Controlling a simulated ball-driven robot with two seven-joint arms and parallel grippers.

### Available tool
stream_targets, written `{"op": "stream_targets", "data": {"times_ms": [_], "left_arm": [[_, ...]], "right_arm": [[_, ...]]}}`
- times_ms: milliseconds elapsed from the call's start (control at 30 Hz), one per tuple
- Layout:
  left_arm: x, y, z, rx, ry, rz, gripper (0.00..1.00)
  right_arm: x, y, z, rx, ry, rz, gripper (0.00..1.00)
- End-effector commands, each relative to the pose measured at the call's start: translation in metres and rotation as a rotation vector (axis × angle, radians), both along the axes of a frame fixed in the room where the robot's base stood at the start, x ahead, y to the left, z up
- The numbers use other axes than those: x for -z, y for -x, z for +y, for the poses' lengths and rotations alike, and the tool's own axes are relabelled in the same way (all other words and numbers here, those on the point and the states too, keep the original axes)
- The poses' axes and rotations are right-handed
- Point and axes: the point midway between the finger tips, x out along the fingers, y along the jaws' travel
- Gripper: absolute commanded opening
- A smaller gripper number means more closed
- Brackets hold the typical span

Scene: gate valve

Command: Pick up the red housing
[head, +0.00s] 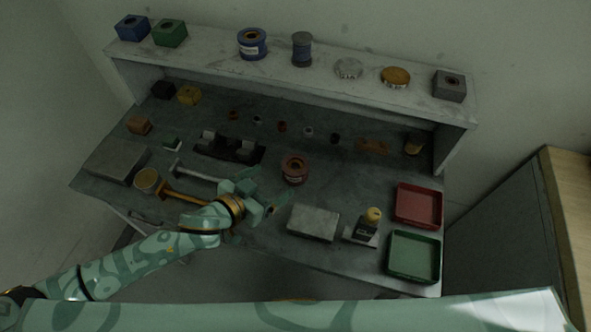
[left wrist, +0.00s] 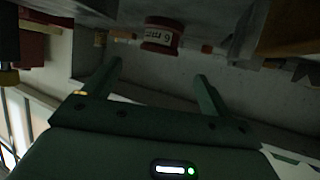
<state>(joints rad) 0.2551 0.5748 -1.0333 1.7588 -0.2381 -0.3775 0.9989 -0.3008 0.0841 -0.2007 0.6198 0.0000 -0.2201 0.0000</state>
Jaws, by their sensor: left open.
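The red housing (head: 294,170) is a short red-brown cylinder with a pale label and a round opening in its top. It stands upright on the grey bench, near the middle. My left gripper (head: 266,194) is to the left of and nearer than the housing, apart from it. In the left wrist view the two fingers of my left gripper (left wrist: 160,75) are spread with nothing between them. The red housing (left wrist: 161,35) shows beyond the fingertips, roughly centred between them. My right gripper is in neither view.
A grey block (head: 314,222) lies right of my left gripper. A red tray (head: 418,205) and a green tray (head: 413,257) sit at the bench's right end. A dark rack (head: 228,150) stands left of the housing. A raised shelf (head: 205,53) runs along the back.

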Motion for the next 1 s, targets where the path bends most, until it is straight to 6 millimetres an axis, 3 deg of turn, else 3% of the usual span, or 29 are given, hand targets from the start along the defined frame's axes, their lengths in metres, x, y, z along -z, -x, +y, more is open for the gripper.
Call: {"op": "stream_targets", "data": {"times_ms": [100,600,867,900,1000], "left_arm": [[0.01,-0.017,-0.014,0.0,0.0,-0.001,0.84],[0.031,-0.06,-0.053,0.0,-0.002,-0.001,0.84],[0.032,-0.064,-0.055,-0.001,-0.001,0.001,0.84],[0.032,-0.063,-0.055,-0.001,-0.001,0.001,0.81],[0.031,-0.063,-0.055,-0.001,-0.002,0.0,0.54]], "right_arm": [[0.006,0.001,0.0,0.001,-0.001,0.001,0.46],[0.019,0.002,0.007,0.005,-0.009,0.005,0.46],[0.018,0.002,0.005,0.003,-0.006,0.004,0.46],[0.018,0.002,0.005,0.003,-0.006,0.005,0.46],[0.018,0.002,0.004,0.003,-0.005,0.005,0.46]]}}
